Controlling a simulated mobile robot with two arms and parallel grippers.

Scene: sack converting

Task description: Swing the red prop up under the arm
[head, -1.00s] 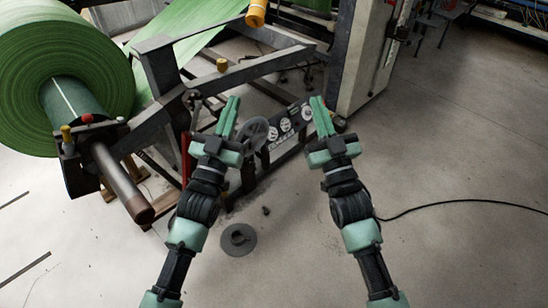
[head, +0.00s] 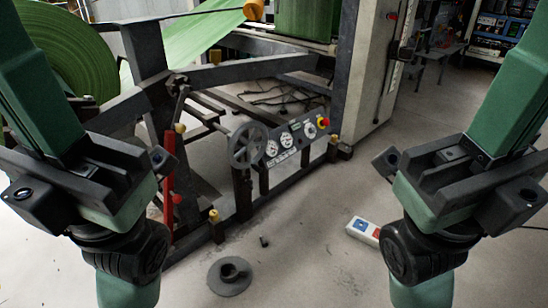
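The red prop (head: 168,182) stands near upright low on the dark machine frame, left of the handwheel, with its lower end near the floor. A dark steel arm (head: 122,108) runs from the frame's pivot down left toward the green roll (head: 62,58); its outer end is hidden behind my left gripper. My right gripper (head: 508,85) is close at the right, away from the machine.
A handwheel (head: 248,146) and a gauge panel (head: 290,139) with a red button (head: 323,122) stand right of the prop. A dark round base (head: 229,277) and a white power strip (head: 362,231) lie on the floor. The floor between my grippers is mostly clear.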

